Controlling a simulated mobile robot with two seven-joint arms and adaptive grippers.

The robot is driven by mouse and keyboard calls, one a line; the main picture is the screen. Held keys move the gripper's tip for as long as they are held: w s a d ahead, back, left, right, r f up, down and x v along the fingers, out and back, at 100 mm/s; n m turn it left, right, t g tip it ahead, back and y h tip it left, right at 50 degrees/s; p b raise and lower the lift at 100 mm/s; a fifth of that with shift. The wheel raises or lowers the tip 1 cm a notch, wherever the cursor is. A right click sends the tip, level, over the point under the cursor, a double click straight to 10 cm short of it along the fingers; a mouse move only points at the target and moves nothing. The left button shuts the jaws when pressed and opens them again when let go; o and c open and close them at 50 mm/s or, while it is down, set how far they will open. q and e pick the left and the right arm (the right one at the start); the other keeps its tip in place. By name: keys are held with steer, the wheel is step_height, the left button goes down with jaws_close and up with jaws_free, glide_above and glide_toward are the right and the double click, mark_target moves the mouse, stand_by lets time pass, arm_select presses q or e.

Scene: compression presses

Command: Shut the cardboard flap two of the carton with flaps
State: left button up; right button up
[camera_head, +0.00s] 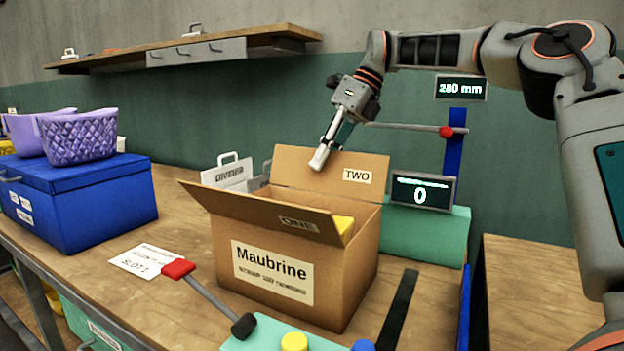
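The open cardboard carton (365,270), labelled Maubrine, stands on the bench. Its flap two (300,185), marked TWO, stands up at the back. Flap one (250,210), marked ONE, sticks out along the front, also open. My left gripper is out of view.
A red-ended lever (205,290) lies close in front of the carton. A post with a horizontal rod (410,127) and a counter display (422,190) stand behind right. A blue box (100,205) with purple baskets (78,138) is at left. White dividers (227,174) stand behind the carton.

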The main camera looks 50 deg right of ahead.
mark_target(316, 172)
steer(key=x, duration=0.3)
steer(key=shift+d, duration=0.1)
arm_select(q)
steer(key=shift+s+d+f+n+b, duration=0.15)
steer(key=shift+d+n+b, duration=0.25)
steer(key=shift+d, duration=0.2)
arm_select(e)
steer(key=shift+w+a+f, duration=0.2)
steer(key=shift+f, duration=0.2)
jaws_close()
steer(key=shift+s+r, duration=0.1)
